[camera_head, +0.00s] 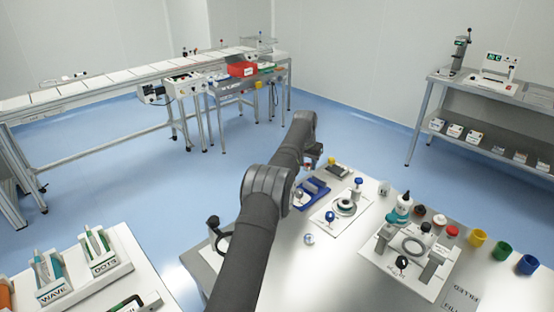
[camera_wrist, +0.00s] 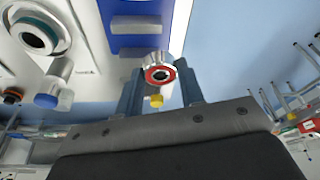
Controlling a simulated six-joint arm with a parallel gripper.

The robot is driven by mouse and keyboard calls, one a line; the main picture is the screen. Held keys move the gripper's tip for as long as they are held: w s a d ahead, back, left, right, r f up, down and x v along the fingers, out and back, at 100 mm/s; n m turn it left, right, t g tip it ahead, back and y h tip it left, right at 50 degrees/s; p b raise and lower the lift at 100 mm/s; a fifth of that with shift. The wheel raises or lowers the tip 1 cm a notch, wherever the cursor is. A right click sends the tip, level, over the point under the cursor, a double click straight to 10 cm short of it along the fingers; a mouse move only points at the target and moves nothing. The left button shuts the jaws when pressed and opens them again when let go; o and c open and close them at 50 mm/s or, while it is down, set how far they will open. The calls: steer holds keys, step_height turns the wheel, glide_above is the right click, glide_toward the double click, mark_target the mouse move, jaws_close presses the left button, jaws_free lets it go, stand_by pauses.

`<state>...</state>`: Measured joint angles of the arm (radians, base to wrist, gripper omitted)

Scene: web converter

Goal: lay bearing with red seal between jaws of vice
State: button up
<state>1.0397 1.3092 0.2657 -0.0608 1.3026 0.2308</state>
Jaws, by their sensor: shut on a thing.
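The bearing with red seal (camera_wrist: 160,74) is a metal ring with a red face and dark centre. My gripper (camera_wrist: 160,84) is shut on it, with one finger on each side. In the head view my gripper (camera_head: 312,160) is at the far edge of the bench, partly hidden by my arm, and the bearing is too small to make out surely. The blue vice (camera_head: 312,190) lies on the bench just below my gripper in that view. In the wrist view the vice (camera_wrist: 118,44) is at the top, with grey jaw blocks, apart from the bearing.
A round fixture (camera_head: 345,207) with blue-topped knobs stands right of the vice. A small round piece (camera_head: 309,239) lies nearer. The front middle of the bench is mostly clear.

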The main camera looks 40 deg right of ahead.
steer(key=shift+m, duration=0.3)
steer(key=shift+s+d+f, duration=0.3)
steer(key=shift+s+f, duration=0.15)
steer(key=shift+f, duration=0.9)
steer(key=shift+s+d+f, duration=0.35)
steer(key=shift+s+f, duration=0.15)
steer(key=shift+f, duration=0.8)
steer(key=shift+s+d+f, duration=0.3)
steer(key=shift+s+f, duration=0.15)
steer(key=shift+f, duration=0.9)
steer(key=o, duration=1.3)
steer(key=shift+r, duration=3.5)
steer(key=shift+f, duration=0.15)
